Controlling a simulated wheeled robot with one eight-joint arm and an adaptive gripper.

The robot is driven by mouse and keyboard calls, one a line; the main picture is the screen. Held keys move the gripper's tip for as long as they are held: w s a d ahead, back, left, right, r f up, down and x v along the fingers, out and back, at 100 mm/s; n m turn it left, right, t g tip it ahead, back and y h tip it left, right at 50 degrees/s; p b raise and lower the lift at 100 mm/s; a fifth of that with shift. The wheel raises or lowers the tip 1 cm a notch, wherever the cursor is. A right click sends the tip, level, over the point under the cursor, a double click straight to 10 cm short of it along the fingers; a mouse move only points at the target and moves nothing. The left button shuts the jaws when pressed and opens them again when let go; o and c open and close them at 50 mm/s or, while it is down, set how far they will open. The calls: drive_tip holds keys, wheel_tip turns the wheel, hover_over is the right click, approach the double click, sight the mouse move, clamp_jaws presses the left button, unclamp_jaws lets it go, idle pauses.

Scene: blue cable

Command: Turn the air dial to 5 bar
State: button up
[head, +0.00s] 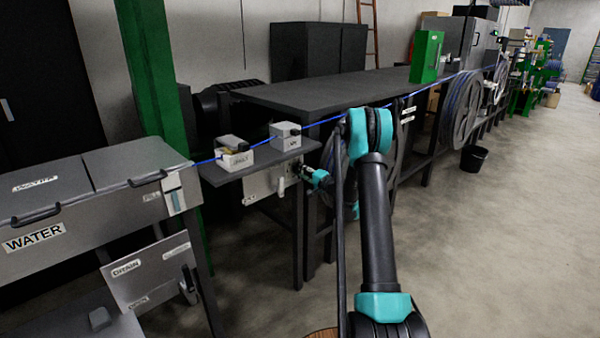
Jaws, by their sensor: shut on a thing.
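A pale panel (262,187) hangs under the small dark shelf, left of the picture's middle. My gripper (299,170) is at the right edge of this panel, just below the shelf, with its fingers shut on the air dial. The fingers and the small size in view hide the dial's face, so I cannot read its pressure setting. A light lever or handle (281,187) shows on the panel, left of and below my gripper.
Two small boxes, one at the left (235,156) and one at the right (286,135), stand on the shelf, with the blue cable (262,141) running past them. The water trough (90,200) is at the left.

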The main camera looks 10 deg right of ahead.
drive_tip(key=m, duration=0.5)
drive_tip(key=shift+m, duration=0.3)
drive_tip(key=m, duration=0.5)
idle(0.4)
drive_tip(key=o, duration=1.2)
drive_tip(key=shift+c, duration=0.2)
drive_tip(key=v, duration=1.2)
